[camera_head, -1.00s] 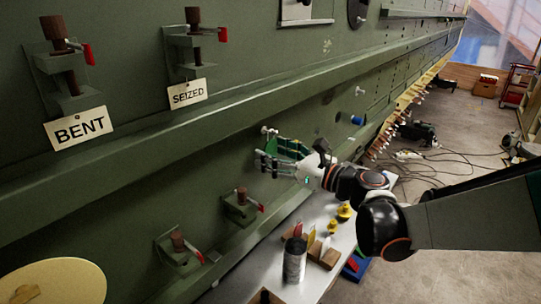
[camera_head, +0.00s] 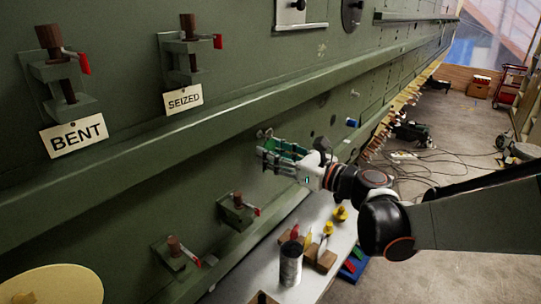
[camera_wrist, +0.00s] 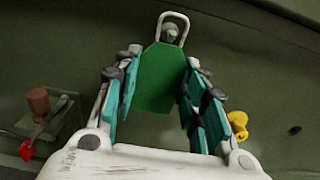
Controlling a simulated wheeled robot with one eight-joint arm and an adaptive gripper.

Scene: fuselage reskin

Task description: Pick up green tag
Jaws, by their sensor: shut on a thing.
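The green tag (camera_wrist: 160,82) is a flat plate with cut upper corners and a pale wire loop at its top. In the wrist view it sits between the teal-padded fingers of my gripper (camera_wrist: 164,60), which is shut on it. The loop is around or in front of a small round peg end on the green panel; I cannot tell whether it still hangs there. In the head view my gripper (camera_head: 268,150) is close to the panel below the long ledge, and its fingers partly hide the tag.
Clamps with red handles stand on the panel, two above with BENT (camera_head: 73,135) and SEIZED (camera_head: 184,98) labels. Below is a pale bench (camera_head: 315,278) with a metal can (camera_head: 291,264), wooden blocks and yellow pieces. A yellow knob (camera_wrist: 238,124) is right of my gripper.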

